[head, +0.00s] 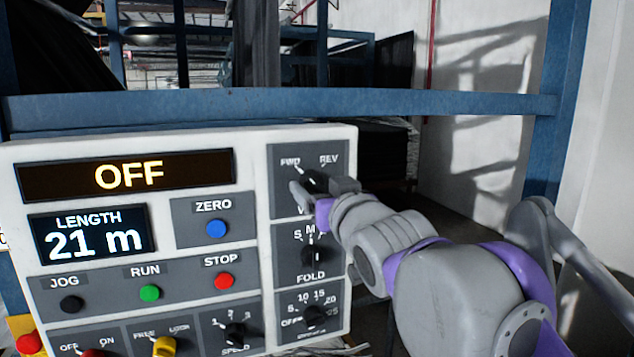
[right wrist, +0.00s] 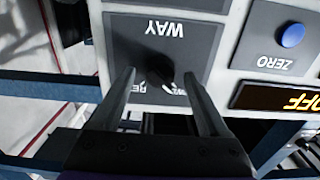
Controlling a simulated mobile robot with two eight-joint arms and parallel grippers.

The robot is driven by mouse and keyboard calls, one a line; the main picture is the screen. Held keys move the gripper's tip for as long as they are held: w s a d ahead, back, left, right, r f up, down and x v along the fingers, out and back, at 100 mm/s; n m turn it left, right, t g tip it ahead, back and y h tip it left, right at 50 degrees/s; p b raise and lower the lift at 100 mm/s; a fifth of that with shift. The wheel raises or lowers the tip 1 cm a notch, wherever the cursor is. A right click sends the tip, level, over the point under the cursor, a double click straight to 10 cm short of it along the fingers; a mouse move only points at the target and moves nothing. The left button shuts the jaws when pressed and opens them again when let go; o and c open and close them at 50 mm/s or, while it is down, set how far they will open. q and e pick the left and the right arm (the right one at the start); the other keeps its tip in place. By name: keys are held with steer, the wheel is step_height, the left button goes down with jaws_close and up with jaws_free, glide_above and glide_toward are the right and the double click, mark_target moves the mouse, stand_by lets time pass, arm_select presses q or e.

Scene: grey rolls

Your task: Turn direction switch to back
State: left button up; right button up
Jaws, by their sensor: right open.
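The direction switch (head: 313,176) is a black knob on the WAY plate (head: 279,164), at the top right of the white control panel. Its white pointer is turned toward FWD, at the upper left; REV is at the upper right. My right gripper (head: 321,190) is open in front of the plate and partly hides the knob and the WAY label. In the upside-down right wrist view the knob (right wrist: 158,70) shows between the two spread fingers (right wrist: 160,79), with a gap on each side. My left gripper is not in view.
Below are the FOLD knob (head: 312,255) and another dial (head: 314,316), close under my right arm. A blue ZERO button (head: 217,228), a red STOP button (head: 224,281) and the OFF display (head: 125,176) are to the left. A blue rail (head: 400,103) runs behind the panel.

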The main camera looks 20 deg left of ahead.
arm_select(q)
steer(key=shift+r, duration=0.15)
arm_select(e)
steer(key=shift+w+a, duration=0.35)
steer(key=shift+w, duration=0.05)
jaws_close()
